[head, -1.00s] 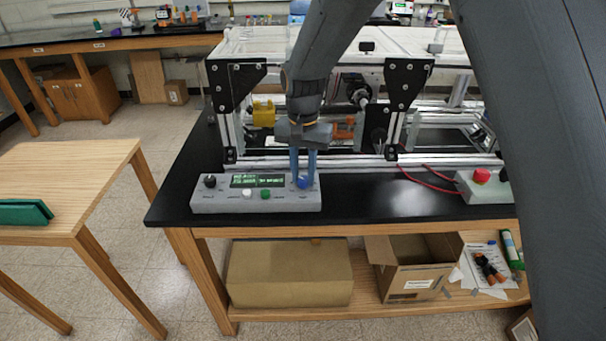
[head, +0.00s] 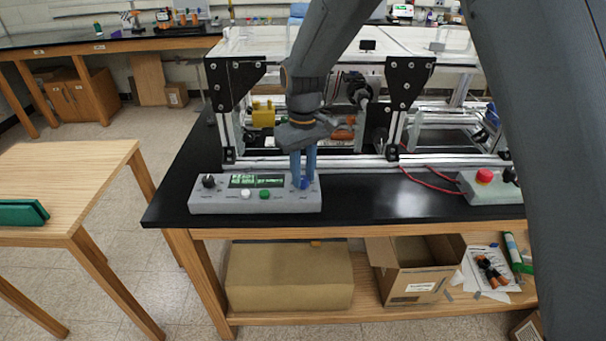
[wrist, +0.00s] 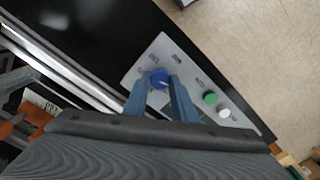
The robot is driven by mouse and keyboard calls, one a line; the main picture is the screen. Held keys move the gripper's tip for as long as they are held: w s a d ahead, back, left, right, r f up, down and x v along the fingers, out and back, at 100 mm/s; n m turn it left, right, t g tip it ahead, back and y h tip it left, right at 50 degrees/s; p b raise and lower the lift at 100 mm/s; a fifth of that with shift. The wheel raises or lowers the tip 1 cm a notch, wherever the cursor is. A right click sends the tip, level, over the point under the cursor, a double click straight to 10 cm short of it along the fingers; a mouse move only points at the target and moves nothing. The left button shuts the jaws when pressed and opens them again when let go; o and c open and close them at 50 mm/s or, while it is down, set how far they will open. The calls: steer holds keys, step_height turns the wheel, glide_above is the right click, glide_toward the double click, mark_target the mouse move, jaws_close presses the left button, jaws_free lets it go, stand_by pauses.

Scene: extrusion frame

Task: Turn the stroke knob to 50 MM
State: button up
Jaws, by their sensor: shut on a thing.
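The grey control box (head: 225,203) sits on the black tabletop near its front edge. Its blue knob (wrist: 160,78) is at the right end of the box in the head view, and a white pointer line shows on it in the wrist view. My gripper (head: 304,184) points down, with its two blue fingers on either side of this knob, shut on it. In the wrist view the fingers (wrist: 158,88) flank the knob. The labels around the knob are too small and blurred to read. A lit green display (head: 257,181) is on the box, its text unreadable.
A black knob (head: 208,181), a white button (head: 245,194) and a green button (head: 265,195) are on the same box. The extrusion frame (head: 225,133) stands close behind. A red stop button (head: 484,176) and red cables lie to the right.

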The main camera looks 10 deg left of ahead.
mark_target(303, 179)
steer(key=shift+n, duration=1.1)
steer(key=o, duration=1)
steer(key=shift+o, duration=0.2)
steer(key=shift+r, duration=0.1)
steer(key=shift+r+b, duration=1.35)
steer(key=shift+r, duration=2.45)
